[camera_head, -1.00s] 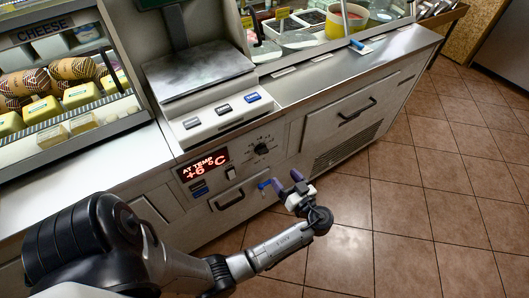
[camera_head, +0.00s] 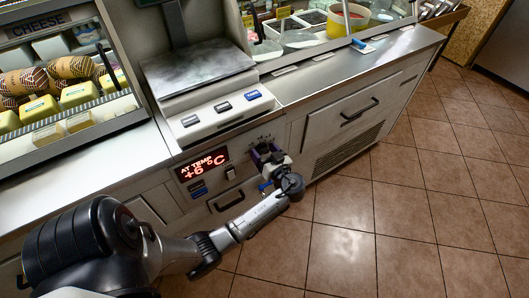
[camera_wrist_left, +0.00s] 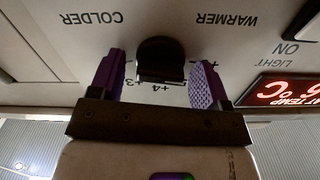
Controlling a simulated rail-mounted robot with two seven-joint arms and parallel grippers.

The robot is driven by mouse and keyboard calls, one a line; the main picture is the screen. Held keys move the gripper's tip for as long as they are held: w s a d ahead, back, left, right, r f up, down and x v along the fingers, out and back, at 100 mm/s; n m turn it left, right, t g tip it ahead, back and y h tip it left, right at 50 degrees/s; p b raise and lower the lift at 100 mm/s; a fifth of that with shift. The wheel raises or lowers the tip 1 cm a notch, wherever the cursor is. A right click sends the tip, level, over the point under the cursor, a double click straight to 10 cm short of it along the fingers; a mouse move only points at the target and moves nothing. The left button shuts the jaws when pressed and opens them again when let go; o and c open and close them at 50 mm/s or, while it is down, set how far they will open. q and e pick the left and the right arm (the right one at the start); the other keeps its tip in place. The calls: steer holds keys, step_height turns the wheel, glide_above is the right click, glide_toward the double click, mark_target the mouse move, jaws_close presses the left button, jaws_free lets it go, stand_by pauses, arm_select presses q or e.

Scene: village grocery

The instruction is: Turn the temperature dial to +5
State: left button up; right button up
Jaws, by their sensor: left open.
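The black temperature dial (camera_wrist_left: 160,58) is on the pale counter front and shows upside down in the left wrist view. COLDER is printed on one side and WARMER on the other; the scale marks +3, +4 and 5 are partly visible. My left gripper (camera_wrist_left: 160,80) is open, its purple fingers on either side of the dial with gaps between. In the head view my left gripper (camera_head: 263,156) covers most of the dial. The red display (camera_head: 204,164) reads AT TEMP +6 °C. The dial's pointer is not clear. My right gripper is not in view.
A light switch (camera_head: 230,172) is beside the display. The scale (camera_head: 200,80) stands on the counter above. The tiled floor at right is clear.

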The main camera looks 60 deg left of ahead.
arm_select(q)
steer(key=shift+c, duration=0.6)
steer(key=c, duration=0.7)
steer(key=shift+r+m+p, duration=0.1)
steer(key=shift+m+p, duration=1.25)
steer(key=shift+m, duration=0.25)
steer(key=m+p, duration=0.2)
steer(key=m, duration=0.1)
steer(key=shift+w+m, duration=0.15)
steer(key=shift+m, duration=0.25)
steer(key=shift+m+p, duration=0.3)
steer(key=shift+p, duration=0.15)
